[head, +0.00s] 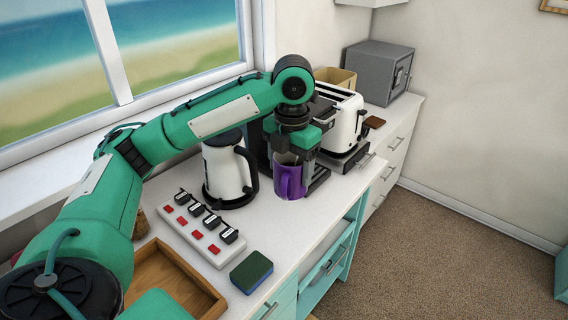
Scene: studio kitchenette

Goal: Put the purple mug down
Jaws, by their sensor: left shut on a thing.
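The purple mug (289,183) is upright near the front edge of the white counter (262,222), in front of a dark appliance and right of the kettle. My left gripper (288,157) reaches down from above and is shut on the mug at its rim. The mug's handle faces the front. I cannot tell whether the mug's base touches the counter. My right gripper is not in view.
A white kettle (223,172) stands close left of the mug. A power strip with several plugs (203,230), a sponge (251,272) and a wooden tray (166,275) lie nearer. A toaster (341,119) and grey safe (379,72) stand behind. Bare counter lies between sponge and mug.

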